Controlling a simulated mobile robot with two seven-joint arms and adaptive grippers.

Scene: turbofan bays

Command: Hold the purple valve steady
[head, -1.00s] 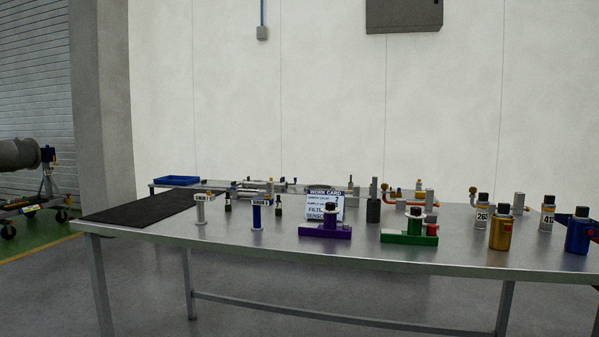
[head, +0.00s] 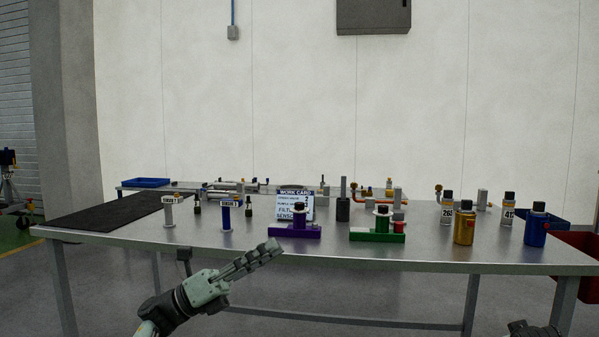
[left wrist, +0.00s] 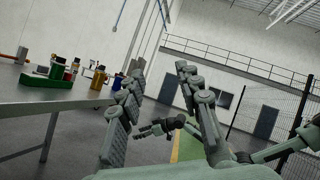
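The purple valve (head: 293,231), a purple block with a dark knob on top, stands on the metal table near its front edge, just in front of the work card (head: 295,204). My left gripper (head: 268,250) is in front of the table edge, just below and left of the purple valve, apart from it. In the left wrist view the two fingers of my left gripper (left wrist: 160,72) are spread with nothing between them. Only the top of my right gripper (head: 530,328) shows at the bottom right edge; its fingers cannot be made out.
A green valve (head: 377,236) stands right of the purple one, with gold (head: 464,229) and blue (head: 536,231) bottles farther right. A black mat (head: 108,212) covers the left end. A red bin (head: 575,262) is at right.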

